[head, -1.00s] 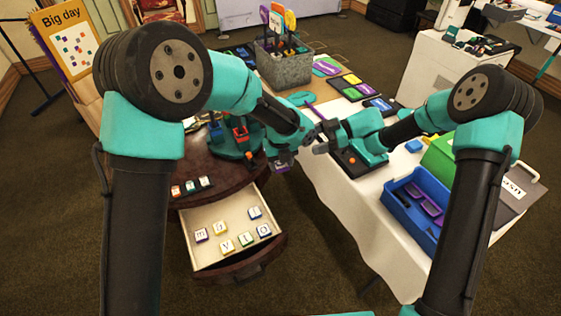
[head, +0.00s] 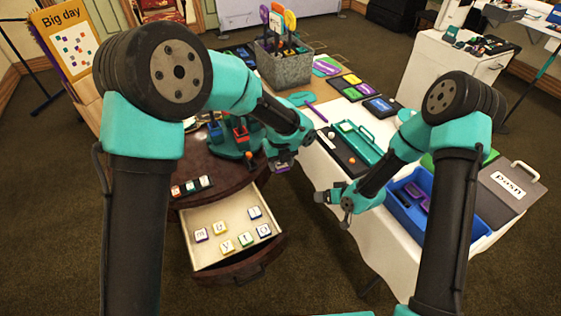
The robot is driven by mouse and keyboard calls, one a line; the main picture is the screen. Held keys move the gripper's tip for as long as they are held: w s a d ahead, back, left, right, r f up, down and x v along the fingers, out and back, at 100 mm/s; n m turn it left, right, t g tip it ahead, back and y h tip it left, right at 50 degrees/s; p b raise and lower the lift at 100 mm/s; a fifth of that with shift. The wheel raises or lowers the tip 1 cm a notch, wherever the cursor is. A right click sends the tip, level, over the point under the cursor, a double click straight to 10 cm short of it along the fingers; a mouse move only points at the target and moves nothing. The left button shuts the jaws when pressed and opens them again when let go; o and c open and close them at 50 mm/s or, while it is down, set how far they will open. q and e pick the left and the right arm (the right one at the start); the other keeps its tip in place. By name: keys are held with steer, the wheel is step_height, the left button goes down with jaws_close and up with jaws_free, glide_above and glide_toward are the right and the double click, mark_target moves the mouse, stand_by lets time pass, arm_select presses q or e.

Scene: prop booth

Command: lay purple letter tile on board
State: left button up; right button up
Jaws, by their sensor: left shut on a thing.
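My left gripper (head: 280,160) is shut on a purple letter tile (head: 282,168), held in the air beside the round table's right edge. The tile's letter cannot be read. A narrow dark board (head: 210,181) with several letter tiles in a row lies at the front of the round table, left of the held tile. The open drawer (head: 187,232) below holds several loose letter tiles, among them a purple-edged one (head: 201,235). My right gripper (head: 330,203) is over the white table's near left edge; its finger opening is unclear.
The white-covered table (head: 385,240) carries a teal tray (head: 358,138), a blue bin (head: 420,218) and a dark panel marked "push" (head: 490,198). A grey bin of signs (head: 285,70) stands behind. A teal stand (head: 232,145) occupies the round table.

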steer(key=s+d+f+m+g+h, duration=0.1)
steer(key=s+f+m+g, duration=0.1)
steer(key=s, duration=0.7)
steer(key=s+d+f+m+g+h, duration=0.1)
steer(key=s+f+m+g+h, duration=0.1)
steer(key=s, duration=0.8)
steer(key=shift+f+g, duration=0.5)
steer(key=shift+g, duration=0.1)
arm_select(q)
steer(key=shift+w+a+f+n, duration=0.1)
steer(key=shift+w+a+n, duration=0.3)
steer(key=shift+n, duration=0.2)
steer(key=w+a+f+n, duration=0.2)
steer(key=w+a+n, duration=0.4)
steer(key=a+n, duration=0.5)
steer(key=w+a+f+n, duration=0.2)
steer(key=w+a+n, duration=0.3)
steer(key=a+n, duration=0.7)
steer(key=shift+w+a+f+n, duration=0.2)
steer(key=shift+w+n, duration=0.15)
steer(key=shift+n, duration=2.15)
arm_select(e)
steer(key=shift+d, duration=0.1)
